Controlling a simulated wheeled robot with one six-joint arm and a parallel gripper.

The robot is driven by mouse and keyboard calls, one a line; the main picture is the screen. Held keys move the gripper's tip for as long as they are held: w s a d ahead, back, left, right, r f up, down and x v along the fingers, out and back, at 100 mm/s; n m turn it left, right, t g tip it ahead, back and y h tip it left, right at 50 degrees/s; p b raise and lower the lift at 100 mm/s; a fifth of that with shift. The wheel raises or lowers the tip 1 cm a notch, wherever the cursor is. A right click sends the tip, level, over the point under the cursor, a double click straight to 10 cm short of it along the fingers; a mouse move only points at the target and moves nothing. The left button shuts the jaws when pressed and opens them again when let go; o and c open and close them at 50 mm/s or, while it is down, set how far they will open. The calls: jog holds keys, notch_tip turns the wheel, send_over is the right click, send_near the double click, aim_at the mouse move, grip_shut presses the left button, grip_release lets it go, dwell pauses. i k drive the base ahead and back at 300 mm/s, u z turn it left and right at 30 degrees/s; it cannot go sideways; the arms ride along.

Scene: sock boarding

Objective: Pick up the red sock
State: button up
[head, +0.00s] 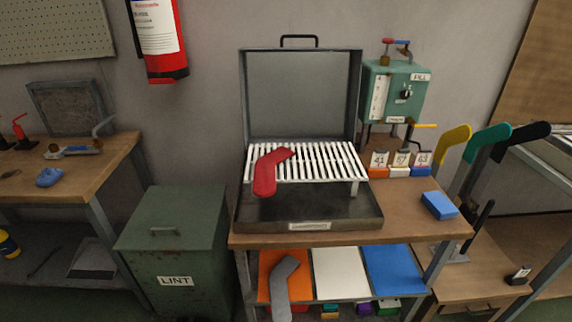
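The red sock (268,174) lies across the left part of a white slatted rack (325,165). The rack sits inside an open dark metal box (358,216) on the wooden table. The sock's upper end points right over the slats, and its lower end hangs past the rack's front edge. My gripper is not in view.
The box's lid (300,92) stands up at the back. A teal machine (396,92), small numbered blocks (398,172) and a blue block (439,205) are to the right. A grey sock (283,285) lies on the lower shelf. A green LINT bin (175,245) stands left.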

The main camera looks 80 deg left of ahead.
aim_at(263, 184)
jog(key=u, duration=0.35)
jog(key=i, duration=0.65)
jog(key=u, duration=1.25)
jog(key=i, duration=0.65)
jog(key=u, duration=0.65)
